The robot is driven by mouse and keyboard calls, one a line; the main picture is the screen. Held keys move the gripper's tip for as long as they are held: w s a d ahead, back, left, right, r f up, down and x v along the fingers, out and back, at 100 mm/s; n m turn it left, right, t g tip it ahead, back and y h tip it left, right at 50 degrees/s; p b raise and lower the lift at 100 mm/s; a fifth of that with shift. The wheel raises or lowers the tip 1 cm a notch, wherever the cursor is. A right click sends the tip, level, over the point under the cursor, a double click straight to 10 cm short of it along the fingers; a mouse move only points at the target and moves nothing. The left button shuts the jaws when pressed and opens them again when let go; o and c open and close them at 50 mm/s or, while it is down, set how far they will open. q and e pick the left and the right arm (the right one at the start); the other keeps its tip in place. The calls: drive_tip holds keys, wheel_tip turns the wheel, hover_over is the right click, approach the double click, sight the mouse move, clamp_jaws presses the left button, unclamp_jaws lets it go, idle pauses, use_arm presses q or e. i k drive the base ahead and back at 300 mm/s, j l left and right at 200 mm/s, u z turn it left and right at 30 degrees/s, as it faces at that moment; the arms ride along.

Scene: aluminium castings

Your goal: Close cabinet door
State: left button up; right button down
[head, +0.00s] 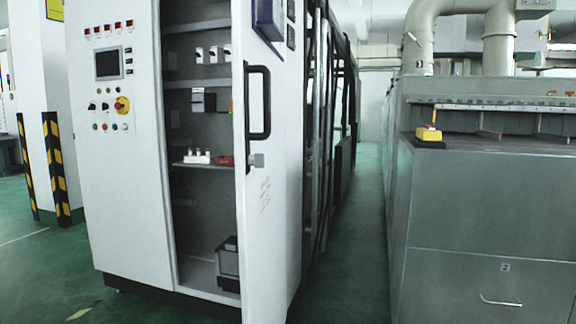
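The tall white cabinet (120,170) stands left of centre, with a control panel and small screen on its left face. Its door (270,215) is open and swung out toward me, showing its edge and outer face. A black handle (259,102) is on the door, with a small grey latch (257,160) below it. Inside, shelves (205,164) carry small white, black and red parts. A dark box (228,262) sits on the cabinet floor. Neither of my grippers is in view.
Black-and-yellow striped posts (57,168) stand at the left.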

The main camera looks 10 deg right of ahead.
sight(258, 47)
drive_tip(key=l, duration=0.85)
drive_tip(key=k+l+u, duration=0.1)
drive_tip(key=k, duration=0.2)
drive_tip(key=k+l+u, duration=0.1)
drive_tip(key=i+j, duration=0.1)
